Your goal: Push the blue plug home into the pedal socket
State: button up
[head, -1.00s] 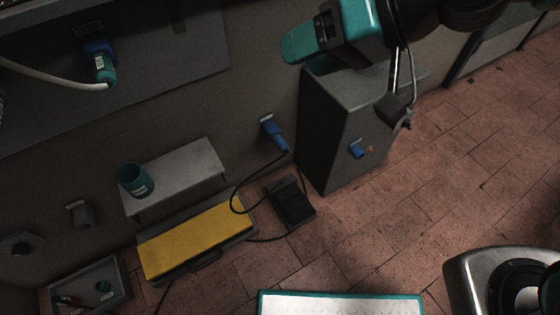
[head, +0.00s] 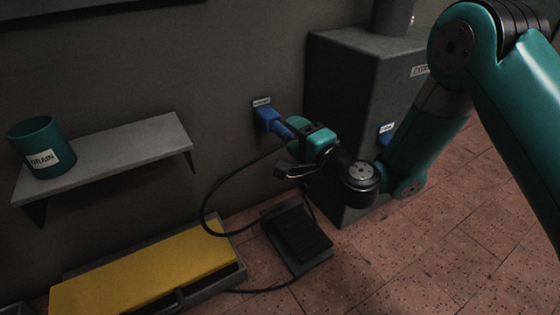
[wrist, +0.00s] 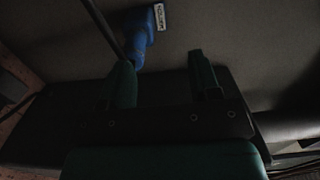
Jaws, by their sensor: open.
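The blue pedal socket (head: 263,111) is on the wall under a small label plate. The blue plug (head: 281,129) sits at its mouth with a black cable hanging down; I cannot tell how deep it is. In the wrist view the dark blue plug (wrist: 138,50) shows above the left finger, off to the left of the gap between the fingers. My gripper (wrist: 162,72) is open and empty. In the head view my gripper (head: 300,135) is right at the plug's rear and hides part of it; contact cannot be told.
A grey cabinet (head: 340,95) with another blue fitting (head: 386,128) stands close right. A black foot pedal (head: 300,236) is on the tiled floor below. A yellow-topped case (head: 140,275) and a wall shelf (head: 115,152) with a teal DRAIN cup (head: 42,150) are left.

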aim_at(280, 129)
jog(key=shift+m+t+h, duration=0.4)
jog(key=shift+m+h, duration=0.1)
jog(key=shift+m, duration=0.2)
jog(key=f, duration=0.2)
jog(key=d+f+b, duration=0.1)
jog(key=f, duration=0.1)
jog(key=shift+w, duration=0.35)
jog(key=shift+w+a+r+p, duration=0.1)
jog(key=shift+r+p, duration=0.1)
jog(key=shift+p, duration=0.25)
jog(key=shift+w+a+r+p, duration=0.1)
jog(key=shift+w+r+p, duration=0.05)
jog(key=shift+p, duration=0.4)
jog(key=shift+w+a+r+p, duration=0.15)
jog(key=shift+w+a+p, duration=0.15)
jog(key=shift+p, duration=0.95)
jog(key=p+x, duration=0.5)
jog(key=p, duration=0.8)
jog(key=shift+w+a+p, duration=0.15)
jog(key=shift+w+p, duration=0.05)
jog(key=shift+p, duration=0.15)
jog(key=shift+w+a+f, duration=0.2)
jog(key=shift+w+f, duration=0.05)
jog(key=shift+f, duration=0.1)
jog(key=shift+w+a, duration=0.25)
jog(key=shift+w, duration=0.45)
